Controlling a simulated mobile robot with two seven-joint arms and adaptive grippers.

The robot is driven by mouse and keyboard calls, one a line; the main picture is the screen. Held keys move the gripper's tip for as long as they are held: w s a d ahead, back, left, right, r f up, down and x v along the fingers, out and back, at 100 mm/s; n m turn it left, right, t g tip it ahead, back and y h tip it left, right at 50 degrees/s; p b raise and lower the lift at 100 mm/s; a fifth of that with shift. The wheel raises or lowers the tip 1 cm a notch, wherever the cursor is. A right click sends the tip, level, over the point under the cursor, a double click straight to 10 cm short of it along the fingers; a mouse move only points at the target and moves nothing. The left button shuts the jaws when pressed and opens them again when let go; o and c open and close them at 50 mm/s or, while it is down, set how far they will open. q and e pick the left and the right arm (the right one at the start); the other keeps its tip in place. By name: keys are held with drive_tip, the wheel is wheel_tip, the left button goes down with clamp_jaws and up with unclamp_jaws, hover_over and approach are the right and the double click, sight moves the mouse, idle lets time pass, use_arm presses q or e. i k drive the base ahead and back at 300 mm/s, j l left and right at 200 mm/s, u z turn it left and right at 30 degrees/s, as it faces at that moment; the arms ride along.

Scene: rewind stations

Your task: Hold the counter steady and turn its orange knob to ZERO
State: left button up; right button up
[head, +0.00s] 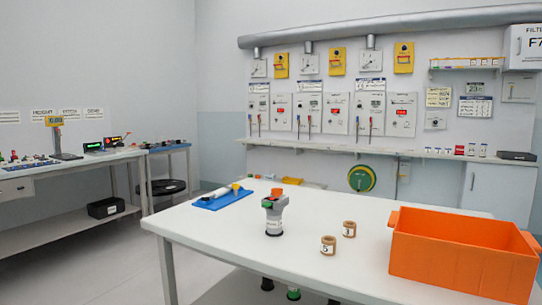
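A small grey upright device (274,214) stands on the white table (200,235), left of the middle. It has a green patch near its top, a pale label low on its body and a dark base. A small orange part (277,191) shows at or just behind its top; I cannot tell if it is the knob. This device may be the counter. No dial marks or ZERO mark can be read. Neither of my grippers is in view, and nothing is seen touching the device.
A large orange crate (462,262) fills the table's right end. A blue tray (221,199) with small items lies at the back left. The table's front left is clear.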

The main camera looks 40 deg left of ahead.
sight(277, 192)
drive_tip(key=j+z, duration=0.25)
drive_tip(key=j, duration=2.1)
